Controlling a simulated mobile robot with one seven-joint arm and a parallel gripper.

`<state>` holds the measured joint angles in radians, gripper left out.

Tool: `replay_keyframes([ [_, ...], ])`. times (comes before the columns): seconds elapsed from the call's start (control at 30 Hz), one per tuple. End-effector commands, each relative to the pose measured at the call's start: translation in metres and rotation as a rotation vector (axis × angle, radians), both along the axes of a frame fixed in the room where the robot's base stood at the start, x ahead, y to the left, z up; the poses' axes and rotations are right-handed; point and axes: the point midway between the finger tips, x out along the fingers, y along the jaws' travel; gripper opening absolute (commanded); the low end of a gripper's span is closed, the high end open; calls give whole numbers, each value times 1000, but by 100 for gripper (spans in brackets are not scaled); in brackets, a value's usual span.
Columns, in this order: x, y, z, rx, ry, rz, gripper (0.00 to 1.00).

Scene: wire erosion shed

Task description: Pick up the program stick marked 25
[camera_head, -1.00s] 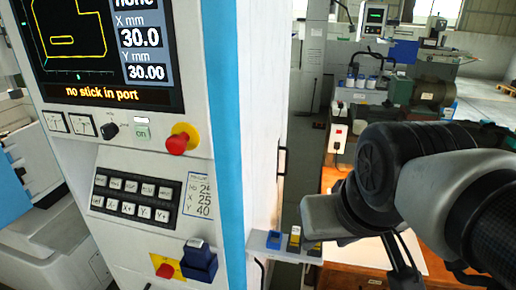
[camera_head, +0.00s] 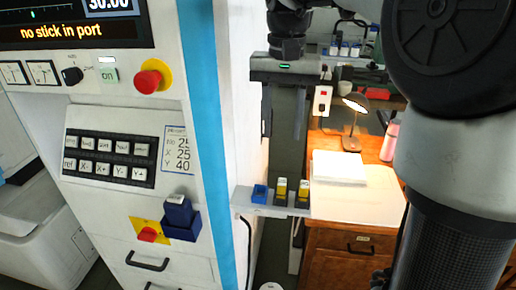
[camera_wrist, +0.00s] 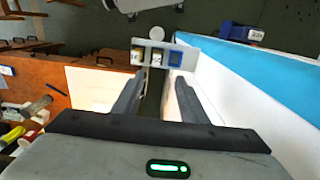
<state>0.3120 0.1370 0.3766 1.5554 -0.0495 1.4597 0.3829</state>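A small grey shelf (camera_head: 243,199) juts from the machine's side and holds three pieces in a row. They are a blue one (camera_head: 260,194), a yellow and dark stick (camera_head: 281,191) in the middle and another yellow and dark stick (camera_head: 303,193) at the right. The two yellow sticks have pale top labels, too small to read. In the wrist view the shelf (camera_wrist: 188,39) lies beyond the fingertips, with the blue piece (camera_wrist: 175,57) at the right. My gripper (camera_head: 283,136) is open and empty, its fingers pointing down above the shelf, touching nothing.
The machine panel (camera_head: 110,190) stands at left, with a card reading No 25, X 25, Y 40. Its screen (camera_head: 75,28) says "no stick in port". A dark blue block (camera_head: 181,222) sits on its front. A wooden desk (camera_head: 330,240) with lamp (camera_head: 354,120) stands behind right.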

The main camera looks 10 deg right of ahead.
Motion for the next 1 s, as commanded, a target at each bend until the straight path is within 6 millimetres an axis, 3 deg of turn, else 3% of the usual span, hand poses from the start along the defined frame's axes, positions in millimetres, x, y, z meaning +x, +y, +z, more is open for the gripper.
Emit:
replay_keyframes([
  [0.43,-1,-1,-93,0,3,2,39],
  [0.77,-1,-3,-122,-1,1,0,39],
  [1.0,0,-9,-157,0,2,2,39],
])
